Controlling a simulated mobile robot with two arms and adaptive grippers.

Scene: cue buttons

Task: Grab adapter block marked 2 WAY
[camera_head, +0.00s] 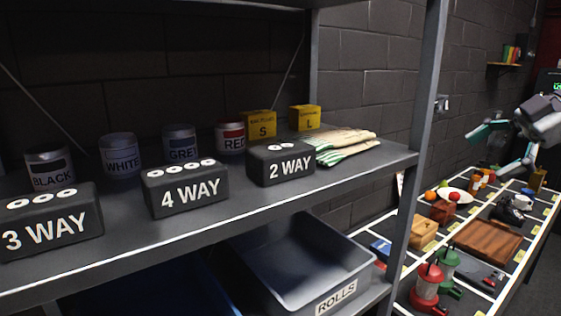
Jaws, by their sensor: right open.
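The 2 WAY adapter block (281,164) is a dark block with white-ringed holes on top and white lettering on its front. It stands upright on the upper shelf (225,212), right of the 4 WAY block (186,188) and the 3 WAY block (50,222). My right gripper (486,156) is at the far right, over the long table and well away from the shelf. Its teal fingers are spread and nothing is between them. My left gripper is not in view.
Labelled tins, including the RED tin (231,138), and yellow boxes (262,125) stand behind the blocks. A shelf post (419,130) stands between the shelf and my right gripper. A ROLLS bin (300,262) sits below.

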